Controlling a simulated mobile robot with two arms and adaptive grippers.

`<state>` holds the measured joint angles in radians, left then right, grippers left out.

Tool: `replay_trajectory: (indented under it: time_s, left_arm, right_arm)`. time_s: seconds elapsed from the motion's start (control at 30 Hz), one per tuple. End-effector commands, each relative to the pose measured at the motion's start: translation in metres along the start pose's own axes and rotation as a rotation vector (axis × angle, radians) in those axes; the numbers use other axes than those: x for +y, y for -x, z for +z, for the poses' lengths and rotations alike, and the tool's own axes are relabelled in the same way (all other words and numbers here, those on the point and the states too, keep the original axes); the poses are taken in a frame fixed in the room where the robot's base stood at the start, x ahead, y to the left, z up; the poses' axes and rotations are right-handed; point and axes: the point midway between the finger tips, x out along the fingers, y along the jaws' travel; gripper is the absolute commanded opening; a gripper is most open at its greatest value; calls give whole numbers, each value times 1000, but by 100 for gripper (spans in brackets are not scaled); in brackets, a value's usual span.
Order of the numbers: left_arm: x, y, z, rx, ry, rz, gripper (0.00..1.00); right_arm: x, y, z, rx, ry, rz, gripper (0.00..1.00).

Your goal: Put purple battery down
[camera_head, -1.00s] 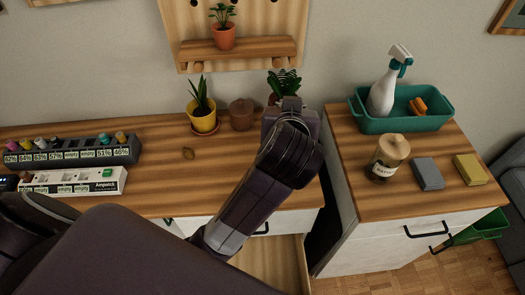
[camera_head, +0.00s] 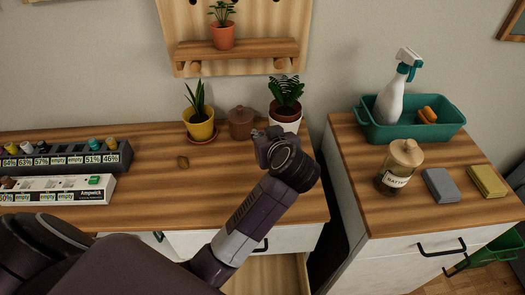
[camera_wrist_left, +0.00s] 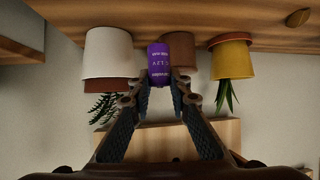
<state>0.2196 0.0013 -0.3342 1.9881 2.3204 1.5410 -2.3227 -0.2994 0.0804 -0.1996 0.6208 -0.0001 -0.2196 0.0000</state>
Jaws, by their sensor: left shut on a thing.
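The purple battery (camera_wrist_left: 160,66) is in the left wrist view, between the fingertips of my left gripper (camera_wrist_left: 160,82), which is shut on it. That view is upside down, with the wooden desk top (camera_wrist_left: 190,18) along its upper edge. In the head view my left gripper (camera_head: 266,141) is over the right part of the desk (camera_head: 225,175), in front of the white pot. The battery cannot be made out in the head view. Whether it touches the desk, I cannot tell. My right gripper is not in view.
A white pot with a plant (camera_head: 286,122), a brown lidded pot (camera_head: 241,122) and a yellow pot (camera_head: 200,128) stand at the back. Chargers (camera_head: 75,158) with percent labels are at left. A battery jar (camera_head: 399,167) stands on the right cabinet.

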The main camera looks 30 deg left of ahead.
Motion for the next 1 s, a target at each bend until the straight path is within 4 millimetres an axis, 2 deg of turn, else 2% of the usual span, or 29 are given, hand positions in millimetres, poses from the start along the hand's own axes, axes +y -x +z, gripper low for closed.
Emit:
replay_trajectory:
  time_s: [0.03,0.27,0.5,0.87,0.9,1.0]
  left_arm:
    - [0,-4,8,0,-2,-1,0]
    - [0,-12,21,0,-1,0,0]
    - [0,-28,51,0,-2,0,0]
    - [0,-29,54,0,0,0,0]
    - [0,-30,54,0,0,0,18]
    - [0,-30,54,1,1,0,29]
  right_arm:
    - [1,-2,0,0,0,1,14]
    - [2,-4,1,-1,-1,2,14]
    - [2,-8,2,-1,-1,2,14]
    - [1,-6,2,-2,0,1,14]
    - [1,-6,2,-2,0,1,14]
    - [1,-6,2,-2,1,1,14]
